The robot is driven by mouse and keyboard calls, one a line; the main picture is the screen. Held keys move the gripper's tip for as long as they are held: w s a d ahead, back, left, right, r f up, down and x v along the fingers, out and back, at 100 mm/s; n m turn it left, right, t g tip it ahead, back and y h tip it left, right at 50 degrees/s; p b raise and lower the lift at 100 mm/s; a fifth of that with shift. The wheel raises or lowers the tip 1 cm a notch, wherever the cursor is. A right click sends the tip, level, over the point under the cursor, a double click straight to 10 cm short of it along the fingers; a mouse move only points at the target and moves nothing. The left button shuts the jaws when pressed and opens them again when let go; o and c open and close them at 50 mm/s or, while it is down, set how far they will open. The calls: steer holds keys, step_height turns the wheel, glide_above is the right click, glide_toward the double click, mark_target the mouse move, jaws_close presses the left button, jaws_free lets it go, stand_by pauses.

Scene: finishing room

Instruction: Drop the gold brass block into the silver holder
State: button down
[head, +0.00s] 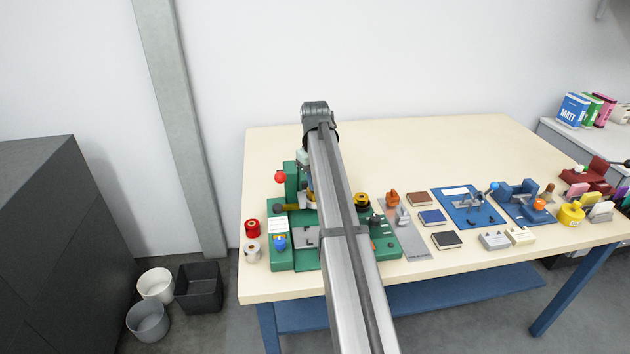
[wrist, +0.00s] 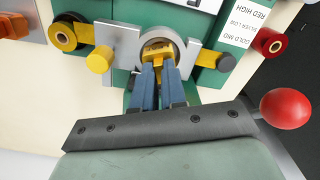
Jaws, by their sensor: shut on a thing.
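In the wrist view, my gripper (wrist: 160,72) has its two blue fingers shut on the gold brass block (wrist: 158,49). The block is at the round opening of the silver holder (wrist: 122,38), a grey metal ring and plate on a green machine. The ring surrounds the block in this view, but I cannot tell how deep the block sits or whether it touches the ring. In the head view, my arm covers the gripper, the block and most of the holder area.
A red ball knob (wrist: 286,108) stands close beside my gripper. Spools (wrist: 66,38) and a white label card (wrist: 255,30) are nearby. In the head view, blue fixtures (head: 468,208) and small blocks crowd the table's right; its back is clear.

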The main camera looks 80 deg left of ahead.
steer(key=shift+f, duration=0.55)
steer(key=c, duration=1.5)
jaws_free()
steer(key=shift+o, duration=0.2)
step_height(320, 180, up, 11)
stand_by(0.4)
